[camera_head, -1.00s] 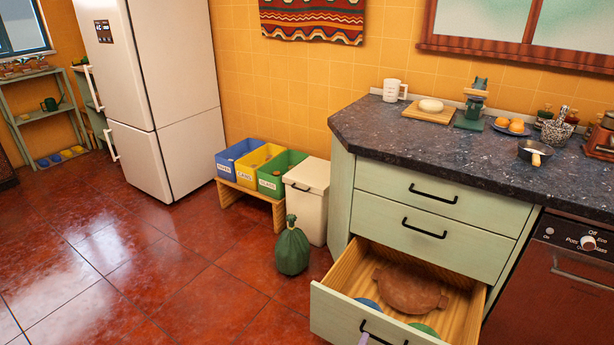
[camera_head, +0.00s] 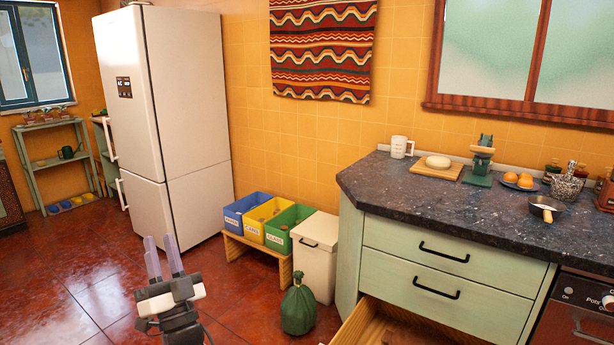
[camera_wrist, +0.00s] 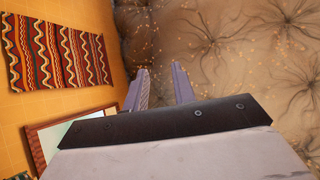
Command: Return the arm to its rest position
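My gripper (camera_head: 162,257) is raised in front of the red tiled floor, left of the drawer unit, with its fingers pointing up. Its two pale purple fingers stand apart with nothing between them. In the wrist view the gripper (camera_wrist: 160,88) also shows empty and parted, with the tufted fabric ceiling (camera_wrist: 225,50) beyond it. The gripper touches nothing that I can see. Most of my arm is out of view.
The bottom drawer (camera_head: 372,325) is pulled out at the lower edge. A green bag (camera_head: 298,308) stands on the floor by a white bin (camera_head: 315,265). The dark counter (camera_head: 440,200) holds several items. The floor (camera_head: 85,265) at left is clear.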

